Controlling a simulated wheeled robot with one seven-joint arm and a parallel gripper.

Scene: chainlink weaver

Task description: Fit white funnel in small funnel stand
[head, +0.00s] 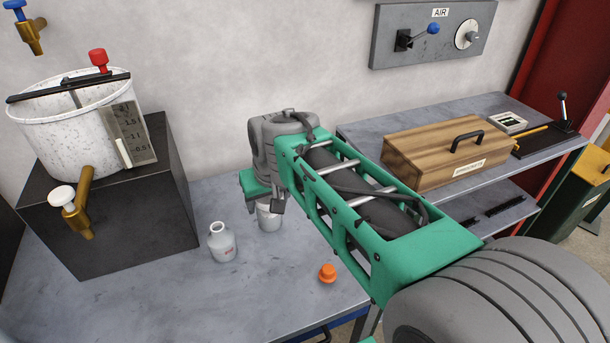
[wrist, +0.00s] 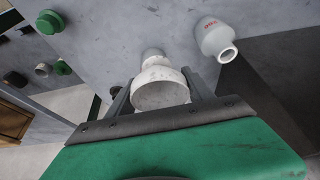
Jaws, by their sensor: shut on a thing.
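My gripper (wrist: 158,98) is shut on a pale, round, stepped piece, which I take to be the white funnel (wrist: 160,90). In the wrist view its wide round face is toward the camera, between the two dark fingers, with a narrower pale part beyond. In the head view my gripper (head: 264,200) points down over the grey table, and a pale cup-shaped piece (head: 269,217) shows just below it. I cannot tell whether this is the funnel or something beneath it. I cannot clearly pick out the small funnel stand; my gripper and arm may hide it.
A white bottle (head: 221,242) with red print stands left of my gripper, and an orange cap (head: 327,273) lies to the front right. A black block (head: 120,215) with a white bucket (head: 75,125) is at left. A wooden box (head: 430,153) is on the right shelf.

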